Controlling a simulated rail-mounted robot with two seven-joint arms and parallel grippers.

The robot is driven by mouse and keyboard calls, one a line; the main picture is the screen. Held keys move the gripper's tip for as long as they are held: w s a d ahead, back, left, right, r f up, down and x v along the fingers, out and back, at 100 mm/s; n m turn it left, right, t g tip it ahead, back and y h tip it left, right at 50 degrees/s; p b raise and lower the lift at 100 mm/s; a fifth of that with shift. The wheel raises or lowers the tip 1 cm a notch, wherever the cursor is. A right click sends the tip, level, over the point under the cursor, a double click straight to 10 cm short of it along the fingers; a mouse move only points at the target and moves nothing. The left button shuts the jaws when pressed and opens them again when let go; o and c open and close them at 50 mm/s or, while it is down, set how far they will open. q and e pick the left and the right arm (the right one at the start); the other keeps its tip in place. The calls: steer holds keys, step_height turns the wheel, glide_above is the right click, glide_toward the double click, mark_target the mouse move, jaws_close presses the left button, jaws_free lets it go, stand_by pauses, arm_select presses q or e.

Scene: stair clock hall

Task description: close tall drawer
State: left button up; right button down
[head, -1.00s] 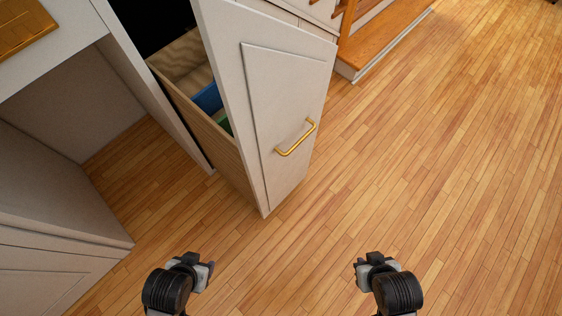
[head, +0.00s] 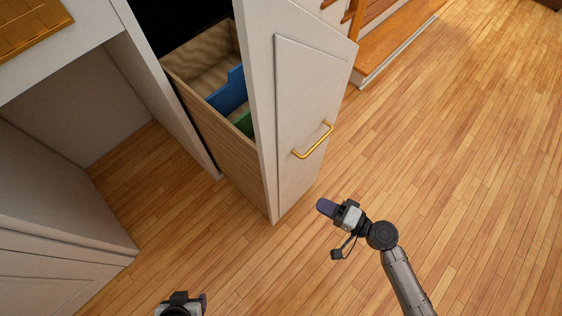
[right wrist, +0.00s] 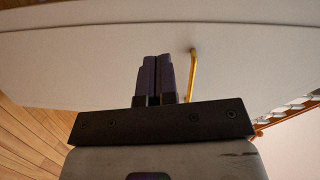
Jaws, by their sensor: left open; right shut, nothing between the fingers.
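The tall drawer (head: 298,190) stands pulled out of the white cabinet under the stairs, its wooden side and open top showing. Its white front panel carries a brass handle (head: 313,141). A blue thing (head: 228,93) and a green thing (head: 243,123) lie inside. My right gripper (head: 326,207) is shut and empty, in front of the drawer front and below the handle in the head view. In the right wrist view its fingers (right wrist: 156,77) point at the panel, with the handle (right wrist: 193,75) just right of them; I cannot tell whether they touch. My left gripper (head: 186,299) is open at the bottom edge, away from the drawer.
A white cabinet (head: 60,270) stands at the left, with an open recess beside the drawer. Wooden stairs (head: 400,35) rise behind the drawer. The wooden floor (head: 470,170) on the right is clear.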

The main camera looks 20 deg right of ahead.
steer(key=w+d+r+m+t+h, duration=0.1)
steer(key=w+d+m+t, duration=0.1)
steer(key=m+t, duration=0.1)
steer(key=m+h+p, duration=0.1)
glide_toward(288, 158)
steer(key=x, duration=0.7)
steer(key=shift+w+a+r, duration=0.15)
steer(key=shift+a+r, duration=0.1)
steer(key=shift+h, duration=0.3)
